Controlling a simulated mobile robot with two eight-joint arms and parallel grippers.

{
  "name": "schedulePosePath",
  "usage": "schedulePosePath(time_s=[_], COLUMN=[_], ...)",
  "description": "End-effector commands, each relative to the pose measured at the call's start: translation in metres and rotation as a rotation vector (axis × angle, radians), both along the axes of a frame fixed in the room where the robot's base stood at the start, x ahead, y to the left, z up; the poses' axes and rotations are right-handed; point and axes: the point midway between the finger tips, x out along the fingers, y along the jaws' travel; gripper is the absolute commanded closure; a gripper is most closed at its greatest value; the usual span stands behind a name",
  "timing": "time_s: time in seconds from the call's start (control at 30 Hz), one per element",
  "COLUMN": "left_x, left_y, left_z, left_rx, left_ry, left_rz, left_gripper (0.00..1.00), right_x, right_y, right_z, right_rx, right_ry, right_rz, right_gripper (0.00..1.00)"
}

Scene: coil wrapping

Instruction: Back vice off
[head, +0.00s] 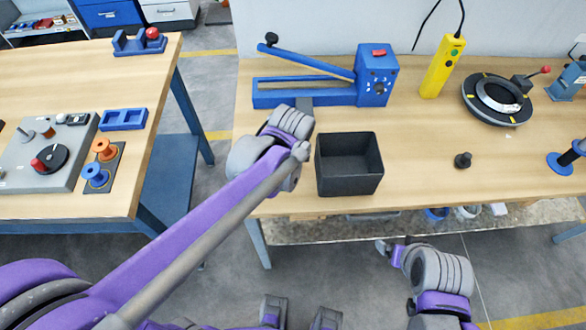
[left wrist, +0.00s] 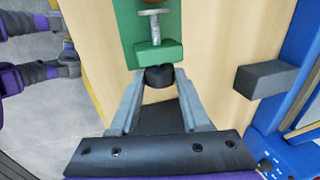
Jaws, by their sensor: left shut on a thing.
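The vice (left wrist: 158,54) shows in the left wrist view as a green block with a silver screw (left wrist: 154,28) standing up from it. A black round knob (left wrist: 158,76) sits at its near edge. My left gripper (left wrist: 159,80) has its two grey fingers closed on this black knob, one on each side. In the head view my left wrist covers the vice and the left fingertips, at the front-left of the right-hand bench. My right arm hangs low in front of that bench; its gripper end (head: 386,246) is small and its fingers cannot be made out.
A blue lever press (head: 374,77) stands behind my left wrist. A black open box (head: 349,190) stands just to its right. A yellow hand controller (head: 441,68), a black ring fixture (head: 476,104) and a small black knob (head: 462,160) are farther right.

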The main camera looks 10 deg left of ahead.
Motion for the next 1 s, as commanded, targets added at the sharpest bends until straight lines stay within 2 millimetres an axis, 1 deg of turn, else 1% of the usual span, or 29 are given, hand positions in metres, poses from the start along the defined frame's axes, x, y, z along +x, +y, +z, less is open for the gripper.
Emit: schedulePosePath(time_s=[0.1, 0.37, 0.53, 0.67, 0.9, 0.93, 1.0], left_x=[-0.0018, -0.0021, -0.0082, -0.0091, -0.0085, -0.0085, -0.0085], left_y=[-0.0002, -0.0001, -0.0024, -0.0024, -0.0014, -0.0013, -0.0014], left_z=[-0.0001, -0.0005, -0.0043, -0.0050, -0.0038, -0.0038, -0.0038], left_rx=[0.018, 0.024, 0.074, 0.102, 0.109, 0.109, 0.108], left_ry=[-0.059, -0.076, -0.254, -0.349, -0.368, -0.368, -0.367], left_rz=[-0.001, -0.001, -0.005, -0.003, 0.002, 0.002, 0.002], left_gripper=[0.89, 0.89, 0.89, 0.89, 0.89, 0.50, 0.38], right_x=[0.0001, 0.0000, -0.0011, -0.0020, -0.0019, -0.0019, -0.0019], right_y=[0.0000, 0.0000, 0.0000, 0.0000, 0.0000, 0.0000, 0.0000], right_z=[0.0004, 0.0000, -0.0042, -0.0079, -0.0075, -0.0075, -0.0074], right_rx=[0.000, 0.000, 0.000, 0.000, 0.000, 0.000, 0.000], right_ry=[0.000, 0.000, 0.002, 0.004, 0.004, 0.004, 0.004], right_rz=[0.000, 0.000, 0.000, 0.000, 0.000, 0.000, 0.000], right_gripper=[0.08, 0.08, 0.08, 0.08, 0.08, 0.08, 0.08])
